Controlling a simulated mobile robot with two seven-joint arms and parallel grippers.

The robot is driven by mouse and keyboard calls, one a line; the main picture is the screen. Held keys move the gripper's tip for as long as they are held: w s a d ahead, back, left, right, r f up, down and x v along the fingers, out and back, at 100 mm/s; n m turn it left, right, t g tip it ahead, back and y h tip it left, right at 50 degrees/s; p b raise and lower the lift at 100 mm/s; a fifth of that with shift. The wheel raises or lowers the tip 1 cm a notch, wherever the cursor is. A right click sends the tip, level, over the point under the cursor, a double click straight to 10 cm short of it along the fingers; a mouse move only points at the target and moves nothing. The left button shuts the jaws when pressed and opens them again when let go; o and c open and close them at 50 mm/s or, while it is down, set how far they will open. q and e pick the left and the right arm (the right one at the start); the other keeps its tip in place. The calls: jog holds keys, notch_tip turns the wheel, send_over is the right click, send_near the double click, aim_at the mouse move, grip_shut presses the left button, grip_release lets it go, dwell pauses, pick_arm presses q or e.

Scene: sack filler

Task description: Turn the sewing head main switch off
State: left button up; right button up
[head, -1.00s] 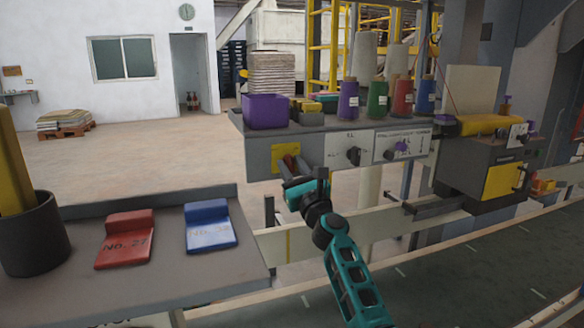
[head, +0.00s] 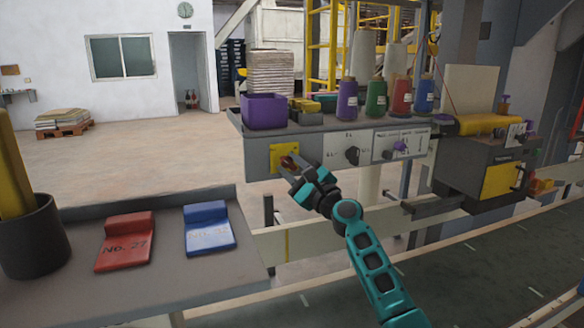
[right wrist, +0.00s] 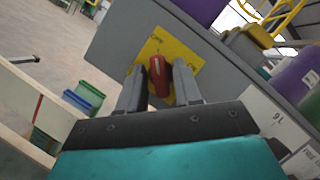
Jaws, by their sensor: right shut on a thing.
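The main switch is a red handle (right wrist: 159,76) on a yellow plate (head: 279,157) at the left end of the grey panel front. In the head view only a small part of the red handle (head: 288,161) shows past my fingers. My right gripper (head: 290,168) is at the handle, with its arm coming up from the lower right. In the right wrist view my right gripper (right wrist: 158,88) has a finger on each side of the handle and is shut on it. The handle looks tilted against the plate there. My left gripper is not in view.
A purple bin (head: 264,111) and several thread spools stand on the shelf above. Red (head: 125,241) and blue (head: 209,228) blocks lie on the left table.

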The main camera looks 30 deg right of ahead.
jog(key=shift+r, duration=0.1)
dwell(0.3)
jog(key=o, duration=0.7)
jog(key=shift+o, duration=0.2)
jog(key=v, duration=1.3)
jog(key=shift+b, duration=0.4)
jog(key=shift+w, duration=0.1)
